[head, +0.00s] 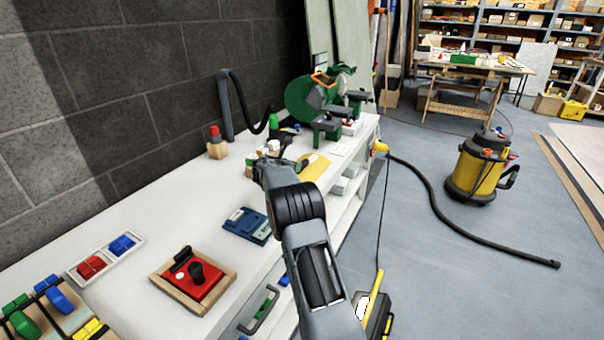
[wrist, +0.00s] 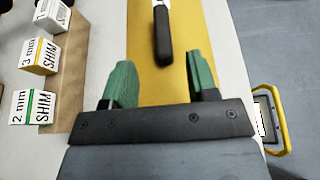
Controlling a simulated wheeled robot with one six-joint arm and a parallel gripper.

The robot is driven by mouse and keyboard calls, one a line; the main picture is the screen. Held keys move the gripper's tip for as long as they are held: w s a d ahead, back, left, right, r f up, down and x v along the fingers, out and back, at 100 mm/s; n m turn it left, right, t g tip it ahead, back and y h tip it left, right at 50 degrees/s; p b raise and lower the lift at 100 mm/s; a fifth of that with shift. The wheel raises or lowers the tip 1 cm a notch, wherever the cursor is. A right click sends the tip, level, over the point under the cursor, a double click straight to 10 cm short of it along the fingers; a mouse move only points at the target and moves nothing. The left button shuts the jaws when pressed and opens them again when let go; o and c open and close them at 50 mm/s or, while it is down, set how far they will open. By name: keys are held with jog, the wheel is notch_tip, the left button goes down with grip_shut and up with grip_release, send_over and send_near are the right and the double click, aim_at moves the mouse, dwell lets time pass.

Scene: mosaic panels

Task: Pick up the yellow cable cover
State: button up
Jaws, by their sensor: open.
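The yellow cable cover (head: 315,167) looks like a flat yellow strip lying on the white workbench (head: 130,215), just right of my gripper in the head view. In the wrist view the yellow strip (wrist: 185,85) runs up the picture with a black handle (wrist: 162,35) on it. My gripper (wrist: 160,72) has green fingers, open and empty, one toward each long edge of the strip. The black handle lies ahead of the gap between them. I cannot tell the height of the fingers above the strip. In the head view my arm partly hides the gripper (head: 268,155).
A wooden stand (wrist: 68,85) with shim blocks (wrist: 38,55) is close left of my gripper. A green machine (head: 318,100) stands farther along the bench. A blue device (head: 247,224) and a red control box (head: 195,280) lie nearer. The bench edge drops to the floor at right.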

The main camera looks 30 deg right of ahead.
send_near(313, 165)
jog(key=shift+w+d+f+p, duration=0.15)
jog(key=shift+w+d, duration=0.15)
jog(key=shift+w, duration=0.35)
jog(key=shift+w+d+f+p, duration=0.15)
jog(key=shift+w+d, duration=0.2)
jog(key=shift+w, duration=0.3)
jog(key=shift+w+d+f+p, duration=0.15)
jog(key=shift+w+d, duration=0.15)
jog(key=shift+w, duration=0.4)
jog(key=shift+r, duration=0.1)
jog(key=shift+c, duration=0.4)
grip_shut()
jog(key=shift+r, duration=0.15)
